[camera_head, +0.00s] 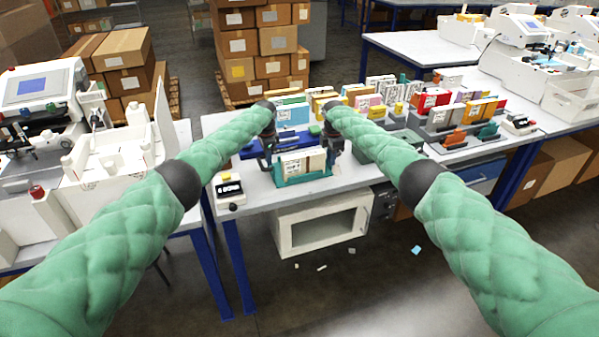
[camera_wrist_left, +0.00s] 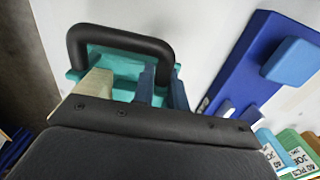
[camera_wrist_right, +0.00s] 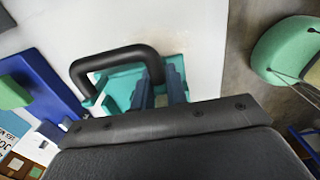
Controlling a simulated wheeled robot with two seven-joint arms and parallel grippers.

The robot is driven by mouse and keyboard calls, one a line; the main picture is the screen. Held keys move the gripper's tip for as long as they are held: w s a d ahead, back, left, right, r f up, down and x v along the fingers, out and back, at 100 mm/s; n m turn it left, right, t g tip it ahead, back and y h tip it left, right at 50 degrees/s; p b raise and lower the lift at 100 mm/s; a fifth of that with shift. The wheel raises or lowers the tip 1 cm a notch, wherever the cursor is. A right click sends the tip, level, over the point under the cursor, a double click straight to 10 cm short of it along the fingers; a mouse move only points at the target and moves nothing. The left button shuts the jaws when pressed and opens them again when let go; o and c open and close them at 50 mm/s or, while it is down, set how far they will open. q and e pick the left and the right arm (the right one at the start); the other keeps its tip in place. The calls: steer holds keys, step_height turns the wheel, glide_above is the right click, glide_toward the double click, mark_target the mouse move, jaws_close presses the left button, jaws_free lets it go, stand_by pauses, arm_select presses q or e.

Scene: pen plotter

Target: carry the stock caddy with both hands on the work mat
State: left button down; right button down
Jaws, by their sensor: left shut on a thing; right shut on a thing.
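The teal stock caddy (camera_head: 303,182) is near the front edge of the white table in the head view, with pale and brown stock standing in it. My left gripper (camera_head: 268,158) is shut on its left end, and my right gripper (camera_head: 333,153) is shut on its right end. The caddy looks level. Its teal end shows past the gripper in the left wrist view (camera_wrist_left: 118,62) and in the right wrist view (camera_wrist_right: 125,78). I cannot tell whether its bottom touches the table. The work mat cannot be made out clearly.
A blue fixture (camera_head: 252,151) lies just behind the caddy. A small box with a yellow button (camera_head: 229,190) stands at the left front corner. Racks of coloured stock (camera_head: 450,115) fill the right side. The table's front edge is close to the caddy.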

arm_select(q)
steer(key=c, duration=1.4)
jaws_free()
arm_select(e)
steer(key=c, duration=1.4)
jaws_free()
arm_select(q)
steer(key=shift+r, duration=0.1)
step_height(320, 180, up, 11)
steer(key=shift+r, duration=0.3)
arm_select(e)
steer(key=shift+r, duration=0.45)
step_height(320, 180, up, 11)
